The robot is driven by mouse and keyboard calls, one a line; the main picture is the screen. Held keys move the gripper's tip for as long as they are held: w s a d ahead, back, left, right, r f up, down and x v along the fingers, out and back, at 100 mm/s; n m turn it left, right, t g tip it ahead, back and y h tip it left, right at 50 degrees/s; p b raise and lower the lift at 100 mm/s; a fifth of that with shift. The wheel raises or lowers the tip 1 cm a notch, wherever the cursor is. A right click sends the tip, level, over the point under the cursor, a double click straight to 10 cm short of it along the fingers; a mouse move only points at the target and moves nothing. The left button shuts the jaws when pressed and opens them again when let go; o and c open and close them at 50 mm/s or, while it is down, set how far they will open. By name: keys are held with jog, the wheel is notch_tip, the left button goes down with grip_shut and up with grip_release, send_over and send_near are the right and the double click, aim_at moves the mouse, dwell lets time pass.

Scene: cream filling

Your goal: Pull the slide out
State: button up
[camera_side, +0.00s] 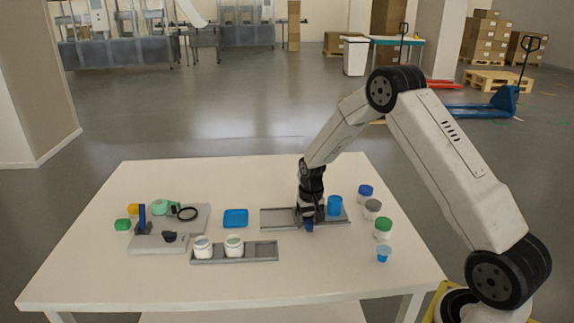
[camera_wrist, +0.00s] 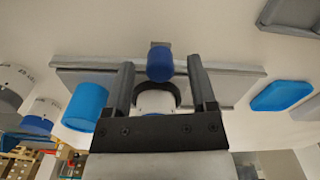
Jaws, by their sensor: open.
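The slide appears to be the long grey rail (camera_side: 275,218) in the middle of the table, also seen in the wrist view (camera_wrist: 85,77). A rounded blue knob (camera_wrist: 159,62) stands out at its middle. My gripper (camera_wrist: 160,75) is open, with one finger on each side of the knob and gaps visible between. In the side view my gripper (camera_side: 308,218) is low over the rail and hides part of it. A white round part with a dark curved edge (camera_wrist: 157,98) shows between the fingers; I cannot tell what it belongs to.
A blue cup (camera_side: 334,205) stands close right of my gripper. Several lidded jars (camera_side: 373,207) stand further right. A blue tray (camera_side: 236,218) lies left. A front grey rail (camera_side: 264,251) holds two white jars (camera_side: 234,246). Grey fixtures (camera_side: 160,242) stand at the left.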

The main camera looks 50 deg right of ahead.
jog(key=shift+f, duration=0.35)
jog(key=shift+c, duration=0.2)
grip_shut()
dwell(1.1)
